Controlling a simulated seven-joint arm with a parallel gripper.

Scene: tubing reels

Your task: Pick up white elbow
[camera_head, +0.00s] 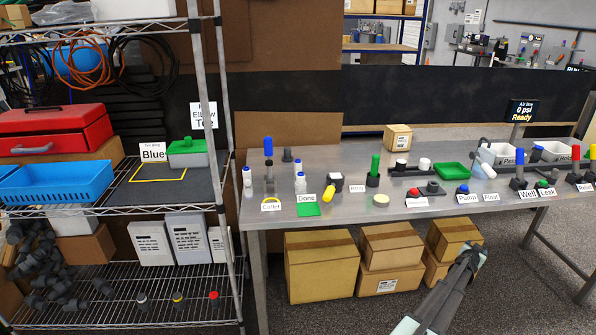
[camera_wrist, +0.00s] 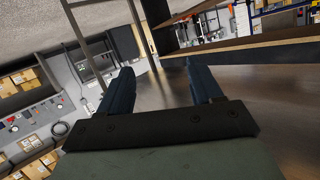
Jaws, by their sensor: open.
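A whitish curved piece (camera_head: 487,158), possibly the white elbow, is at the right part of the metal table in the head view, beside a white bin. It is too small for me to be sure of its shape. My gripper (camera_head: 472,254) is in front of the table, low and below its front edge, apart from the piece. In the wrist view my gripper (camera_wrist: 158,70) has its two dark fingers spread, with nothing between them. No white elbow shows in the wrist view.
The metal table (camera_head: 335,205) carries labelled stations, bottles, coloured handles and a green tray (camera_head: 452,171). Cardboard boxes (camera_head: 320,268) stand under it. A wire shelf (camera_head: 120,205) at left holds a blue bin (camera_head: 60,182) and a red toolbox (camera_head: 55,132). Floor shows at right.

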